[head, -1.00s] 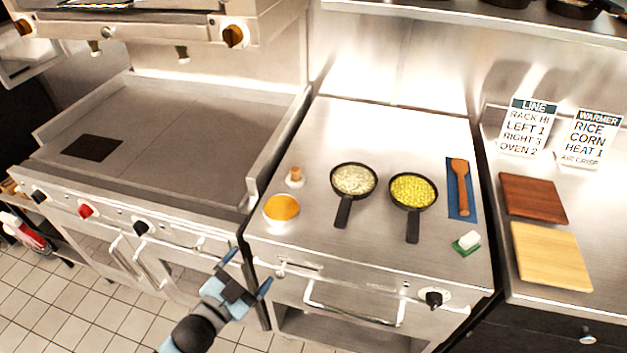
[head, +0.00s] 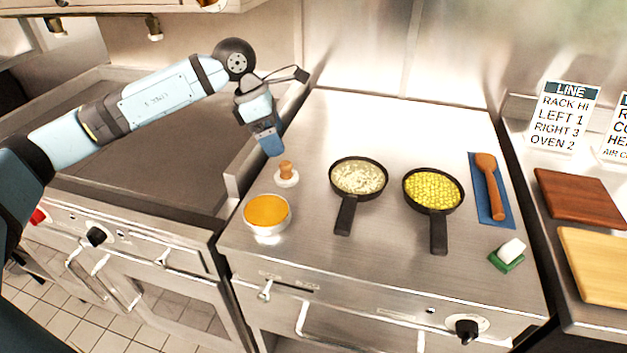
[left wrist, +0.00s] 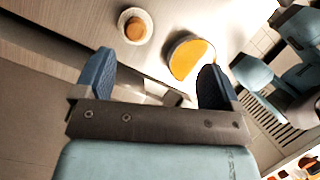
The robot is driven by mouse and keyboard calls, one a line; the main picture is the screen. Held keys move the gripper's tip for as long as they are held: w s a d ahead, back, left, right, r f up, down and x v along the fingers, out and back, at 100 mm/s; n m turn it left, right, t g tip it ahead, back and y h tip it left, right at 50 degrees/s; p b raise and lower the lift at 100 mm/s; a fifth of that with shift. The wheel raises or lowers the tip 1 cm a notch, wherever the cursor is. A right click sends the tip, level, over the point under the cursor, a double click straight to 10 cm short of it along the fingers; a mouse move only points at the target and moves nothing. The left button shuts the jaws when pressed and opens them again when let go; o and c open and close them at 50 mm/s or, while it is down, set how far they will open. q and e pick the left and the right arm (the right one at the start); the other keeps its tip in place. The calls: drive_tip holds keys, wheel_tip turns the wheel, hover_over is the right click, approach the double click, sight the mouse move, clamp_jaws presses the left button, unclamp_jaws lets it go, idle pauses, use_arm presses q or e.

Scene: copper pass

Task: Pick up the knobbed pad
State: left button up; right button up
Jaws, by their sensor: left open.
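The knobbed pad (head: 287,179), a small round white pad with an upright wooden knob, stands on the steel counter near its left edge, behind the tin of orange contents. It also shows at the top of the left wrist view (left wrist: 126,18). My left gripper (head: 271,146) points down above and slightly behind the knob, apart from it. In the left wrist view its two blue fingers (left wrist: 155,76) are spread with nothing between them, and the pad lies beyond the fingertips. My right gripper is in neither view.
The tin of orange contents (head: 267,214) stands just in front of the pad. A pan of rice (head: 346,215) and a pan of corn (head: 438,235) stand to the right. A raised griddle wall (head: 236,175) runs along the left. Open counter lies behind the pans.

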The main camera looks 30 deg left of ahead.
sight(285, 163)
use_arm(q)
drive_tip(key=shift+y, duration=0.7)
drive_tip(key=f, duration=0.2)
drive_tip(key=w+f, duration=0.1)
drive_tip(key=f, duration=0.1)
drive_tip(key=w+f, duration=0.1)
drive_tip(key=f, duration=0.2)
drive_tip(key=shift+w+a, duration=0.15)
drive_tip(key=shift+a, duration=0.15)
drive_tip(key=shift+w+b+x, duration=0.15)
drive_tip(key=shift+b+x, duration=0.05)
drive_tip(key=shift+x, duration=1.15)
drive_tip(key=shift+w+b+x, duration=0.15)
drive_tip(key=shift+x, duration=1.2)
drive_tip(key=shift+d+r, duration=0.1)
drive_tip(key=c, duration=1)
